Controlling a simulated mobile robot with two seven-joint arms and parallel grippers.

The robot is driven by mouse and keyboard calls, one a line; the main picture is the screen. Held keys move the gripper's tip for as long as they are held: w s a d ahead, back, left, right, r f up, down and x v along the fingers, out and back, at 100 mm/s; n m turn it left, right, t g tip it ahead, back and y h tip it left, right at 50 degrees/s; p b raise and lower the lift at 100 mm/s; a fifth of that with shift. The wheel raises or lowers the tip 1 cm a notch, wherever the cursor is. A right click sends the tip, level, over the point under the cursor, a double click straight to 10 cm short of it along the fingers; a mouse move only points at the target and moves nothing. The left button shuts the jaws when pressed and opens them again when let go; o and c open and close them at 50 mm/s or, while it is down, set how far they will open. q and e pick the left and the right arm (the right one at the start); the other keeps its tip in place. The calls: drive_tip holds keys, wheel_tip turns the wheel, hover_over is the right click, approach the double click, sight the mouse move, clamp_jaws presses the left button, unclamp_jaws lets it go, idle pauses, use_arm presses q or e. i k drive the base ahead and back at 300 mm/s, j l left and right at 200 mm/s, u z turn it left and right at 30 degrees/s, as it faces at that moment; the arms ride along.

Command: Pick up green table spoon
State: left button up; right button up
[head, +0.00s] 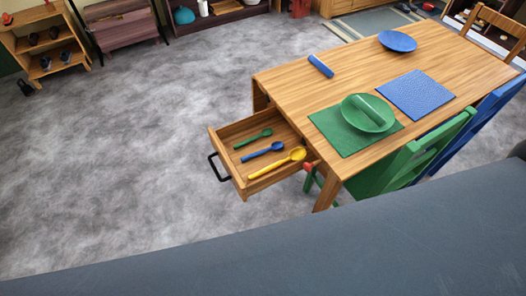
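A green spoon (253,139) lies in an open wooden drawer (227,132) at the near left end of the table. It is the farthest back of three spoons there. A blue spoon (263,152) and a larger yellow spoon (277,164) lie in front of it, roughly parallel and apart from it. The drawer has a black handle (217,170) on its left face. Neither of my grippers shows in the head view.
The wooden table (290,90) holds a green mat with a green plate (368,113), a blue mat (415,94), a blue plate (397,41) and a blue cylinder (321,66). Green and blue chairs (415,160) stand at its near side. Grey floor left of the drawer is clear.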

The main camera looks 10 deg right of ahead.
sight(267, 132)
drive_tip(key=z, duration=0.4)
drive_tip(key=i+j+z, duration=0.1)
drive_tip(key=z, duration=0.3)
drive_tip(key=j+z, duration=0.2)
drive_tip(key=z, duration=0.2)
drive_tip(key=i+j+z, duration=0.1)
drive_tip(key=z, duration=0.3)
drive_tip(key=j+z, duration=0.3)
drive_tip(key=j, duration=0.15)
drive_tip(key=j+z, duration=0.3)
drive_tip(key=j, duration=0.15)
drive_tip(key=k+j+z, duration=0.2)
drive_tip(key=j, duration=1.8)
drive_tip(key=l, duration=0.15)
